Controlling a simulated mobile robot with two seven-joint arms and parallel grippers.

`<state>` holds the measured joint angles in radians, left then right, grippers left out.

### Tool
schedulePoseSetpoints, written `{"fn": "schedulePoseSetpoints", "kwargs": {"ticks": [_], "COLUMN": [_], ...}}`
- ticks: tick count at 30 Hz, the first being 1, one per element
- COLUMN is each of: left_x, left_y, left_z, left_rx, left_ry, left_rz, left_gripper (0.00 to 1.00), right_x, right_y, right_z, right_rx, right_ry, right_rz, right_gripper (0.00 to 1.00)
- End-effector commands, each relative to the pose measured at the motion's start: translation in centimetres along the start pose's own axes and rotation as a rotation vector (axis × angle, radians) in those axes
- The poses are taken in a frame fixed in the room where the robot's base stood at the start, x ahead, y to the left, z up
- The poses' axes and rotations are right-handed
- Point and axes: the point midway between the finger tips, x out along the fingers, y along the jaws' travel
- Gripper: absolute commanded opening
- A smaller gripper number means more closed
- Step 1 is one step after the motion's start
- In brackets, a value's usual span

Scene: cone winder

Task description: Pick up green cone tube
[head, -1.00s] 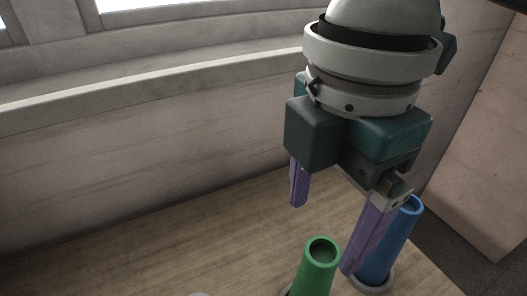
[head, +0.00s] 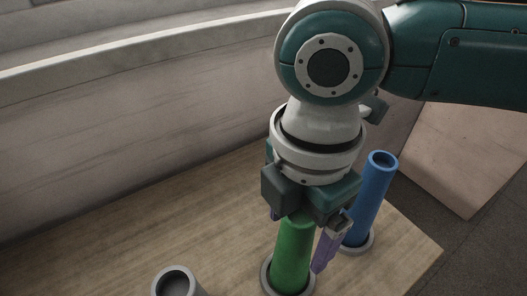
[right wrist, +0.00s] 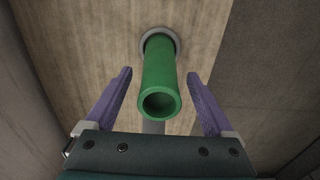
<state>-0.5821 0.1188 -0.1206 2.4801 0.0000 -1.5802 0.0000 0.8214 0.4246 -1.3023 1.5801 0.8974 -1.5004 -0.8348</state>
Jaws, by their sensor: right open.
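The green cone tube (head: 292,258) stands upright on a grey round base (head: 268,279) on the wooden table. In the right wrist view the green cone tube (right wrist: 159,83) has its open top end towards the camera. My right gripper (head: 298,240) is open over the tube's upper part, which it partly hides in the head view. In the right wrist view its purple fingers (right wrist: 160,84) are on either side of the tube, with a gap on each side. My left gripper is not in view.
A blue cone tube (head: 371,200) stands on its own grey base close to the right of my right gripper. A grey tube-like piece (head: 176,282) is at the bottom left. A wall runs behind the wooden table (head: 130,262), whose left part is clear.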

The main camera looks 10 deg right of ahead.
Motion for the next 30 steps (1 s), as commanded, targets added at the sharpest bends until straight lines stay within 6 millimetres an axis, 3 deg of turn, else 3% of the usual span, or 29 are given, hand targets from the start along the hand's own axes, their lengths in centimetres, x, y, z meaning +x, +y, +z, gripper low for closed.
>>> {"fn": "schedulePoseSetpoints", "kwargs": {"ticks": [2, 25, 30], "left_x": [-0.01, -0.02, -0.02], "left_y": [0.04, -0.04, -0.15], "left_z": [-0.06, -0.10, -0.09], "left_rx": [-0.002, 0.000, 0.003], "left_ry": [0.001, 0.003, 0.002], "left_rz": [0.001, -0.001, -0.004], "left_gripper": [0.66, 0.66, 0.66], "right_x": [-0.03, -0.06, -0.07], "right_y": [0.00, 0.00, 0.00], "right_z": [-0.01, 0.00, 0.00], "right_rx": [0.000, 0.000, 0.000], "right_ry": [0.000, 0.000, 0.000], "right_rz": [0.000, 0.000, 0.000], "right_gripper": [0.87, 0.00, 0.00]}}
